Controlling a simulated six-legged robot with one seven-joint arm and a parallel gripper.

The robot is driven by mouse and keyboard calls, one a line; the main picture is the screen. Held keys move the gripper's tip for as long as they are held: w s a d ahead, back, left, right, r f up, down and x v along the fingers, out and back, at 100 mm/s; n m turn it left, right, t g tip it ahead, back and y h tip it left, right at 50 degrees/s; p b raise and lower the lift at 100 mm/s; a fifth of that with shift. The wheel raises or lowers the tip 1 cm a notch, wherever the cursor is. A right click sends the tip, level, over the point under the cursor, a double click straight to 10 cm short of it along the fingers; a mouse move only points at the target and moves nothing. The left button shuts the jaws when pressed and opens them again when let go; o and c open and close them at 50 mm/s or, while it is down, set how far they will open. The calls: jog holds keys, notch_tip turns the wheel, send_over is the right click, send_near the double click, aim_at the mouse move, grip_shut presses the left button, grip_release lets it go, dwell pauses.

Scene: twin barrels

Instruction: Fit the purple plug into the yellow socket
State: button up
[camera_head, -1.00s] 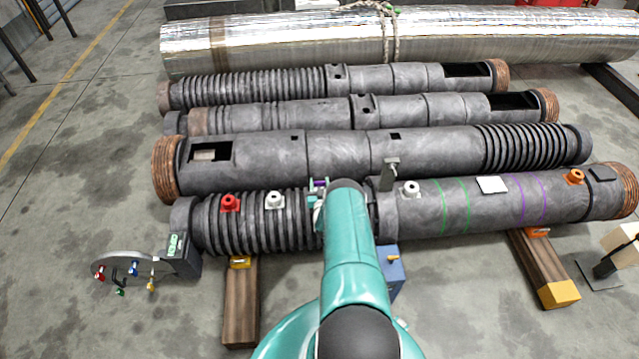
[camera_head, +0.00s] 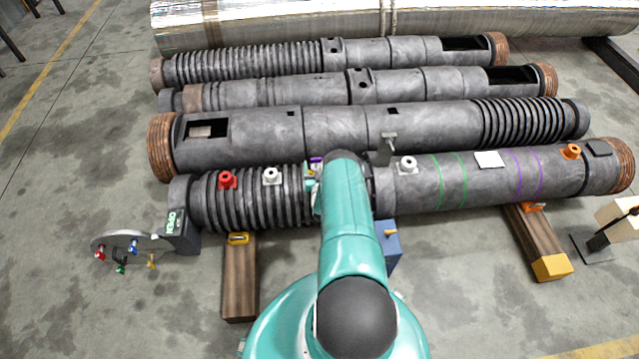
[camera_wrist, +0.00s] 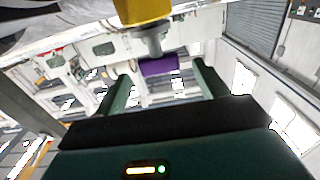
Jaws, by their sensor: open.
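The purple plug (camera_wrist: 158,65) shows in the wrist view between my gripper's (camera_wrist: 160,76) two green fingers, with gaps on both sides. The fingers are spread and do not grip it. Just above the plug are a grey stem (camera_wrist: 151,40) and a yellow part (camera_wrist: 140,10), perhaps the yellow socket, cut off by the top edge. I cannot tell whether the plug is seated in it. In the head view, a small purple piece (camera_head: 316,160) shows just left of my arm at the front barrel (camera_head: 440,183); my arm hides most of my gripper there.
Red (camera_head: 227,179) and white (camera_head: 271,176) fittings stand on the front barrel left of my arm. A blue box (camera_head: 388,247) is close to my arm's right. Wooden supports (camera_head: 239,285) reach forward. Other barrels lie behind.

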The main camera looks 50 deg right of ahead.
jog(key=v, duration=1)
jog(key=shift+s+a, duration=0.1)
jog(key=shift+r, duration=0.1)
